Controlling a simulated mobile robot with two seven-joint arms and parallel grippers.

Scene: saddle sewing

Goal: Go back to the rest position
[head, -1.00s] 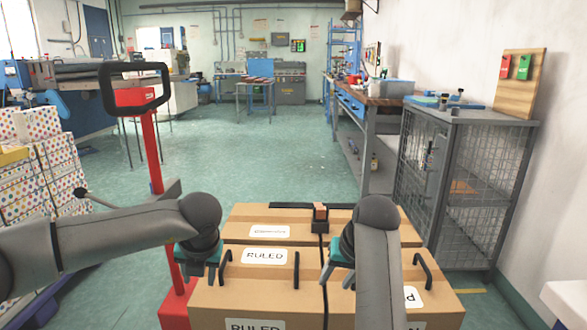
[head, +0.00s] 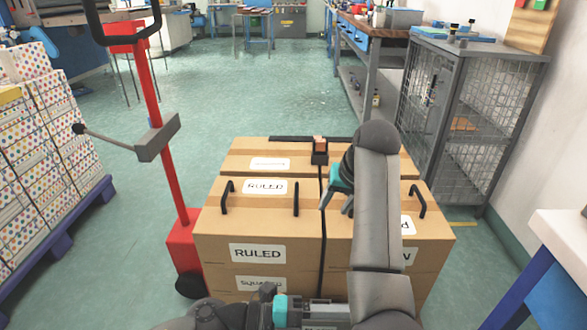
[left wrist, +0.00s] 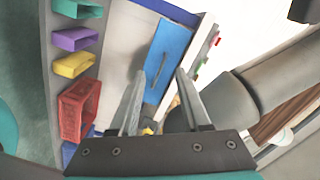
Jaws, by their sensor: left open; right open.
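My right gripper (head: 336,206) hangs open and empty over the top of the cardboard boxes (head: 230,213), beside the dark strap between them. I cannot tell whether its fingers touch the cardboard. My left arm is folded low at the bottom edge of the head view, in front of the boxes, and its fingers are hard to make out there. In the left wrist view my left gripper (left wrist: 161,73) shows two parted fingers with nothing between them.
A red post with a handle (head: 160,110) stands left of the boxes. A blue pallet (head: 60,245) with dotted packages is farther left. A grey mesh cabinet (head: 470,130) and a white-topped table (head: 565,235) are on the right. Green floor (head: 230,105) is clear beyond the boxes.

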